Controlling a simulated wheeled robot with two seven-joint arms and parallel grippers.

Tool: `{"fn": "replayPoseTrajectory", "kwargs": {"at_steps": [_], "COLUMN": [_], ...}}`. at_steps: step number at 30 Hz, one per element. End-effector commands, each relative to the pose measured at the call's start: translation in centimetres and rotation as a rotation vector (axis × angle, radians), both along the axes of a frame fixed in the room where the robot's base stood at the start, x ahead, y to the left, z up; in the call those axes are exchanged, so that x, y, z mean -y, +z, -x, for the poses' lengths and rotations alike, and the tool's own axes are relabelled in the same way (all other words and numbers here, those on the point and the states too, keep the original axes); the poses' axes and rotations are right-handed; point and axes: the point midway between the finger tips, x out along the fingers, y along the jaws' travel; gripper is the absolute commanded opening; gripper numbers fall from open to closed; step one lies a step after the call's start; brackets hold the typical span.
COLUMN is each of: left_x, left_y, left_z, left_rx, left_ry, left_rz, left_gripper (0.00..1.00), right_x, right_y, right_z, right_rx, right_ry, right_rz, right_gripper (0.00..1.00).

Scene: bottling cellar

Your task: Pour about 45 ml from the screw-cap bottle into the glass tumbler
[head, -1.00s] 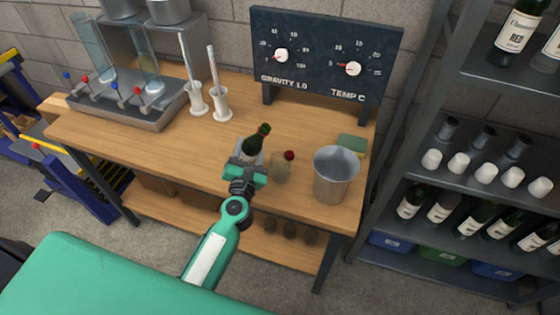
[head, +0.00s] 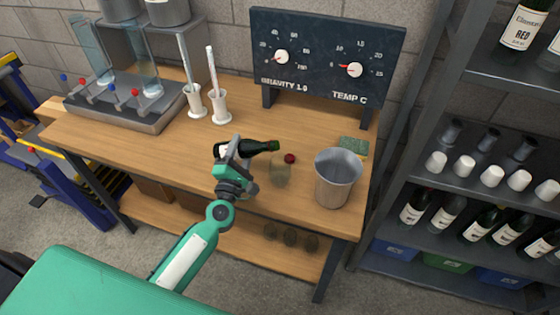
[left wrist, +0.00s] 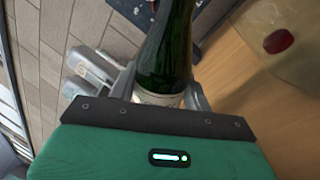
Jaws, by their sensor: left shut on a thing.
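The screw-cap bottle (head: 256,147) is dark green with a pale label and lies nearly level in the air, its neck pointing right. My left gripper (head: 234,151) is shut on its body; the bottle also shows between the fingers in the left wrist view (left wrist: 170,50). The glass tumbler (head: 280,172) is clear and stands on the bench just below and right of the bottle's mouth. Part of it seems to show blurred in the left wrist view (left wrist: 285,30). My right gripper is not in view.
White holders with tubes (head: 221,108) stand behind left. A gauge board (head: 325,55) is at the back.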

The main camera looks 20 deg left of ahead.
Motion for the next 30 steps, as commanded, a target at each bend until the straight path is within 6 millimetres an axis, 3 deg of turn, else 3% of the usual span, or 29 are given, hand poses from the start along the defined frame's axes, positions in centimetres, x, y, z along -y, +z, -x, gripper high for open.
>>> {"fn": "replayPoseTrajectory", "kwargs": {"at_steps": [3,11,20,30], "left_x": [-0.2,-0.4,-0.5,-0.5], "left_y": [0.2,0.9,1.5,2.0], "left_z": [0.0,0.0,0.0,0.0], "left_rx": [0.004,0.008,0.009,0.01], "left_ry": [0.0,0.001,0.0,0.001], "left_rz": [-0.057,-0.149,-0.219,-0.269], "left_gripper": [0.14,0.14,0.14,0.14], "right_x": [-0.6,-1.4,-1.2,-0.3], "right_y": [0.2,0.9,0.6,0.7], "right_z": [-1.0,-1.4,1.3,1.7], "right_rx": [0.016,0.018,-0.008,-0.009], "right_ry": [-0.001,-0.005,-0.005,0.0], "right_rz": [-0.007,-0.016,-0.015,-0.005], "right_gripper": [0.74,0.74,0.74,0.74]}}
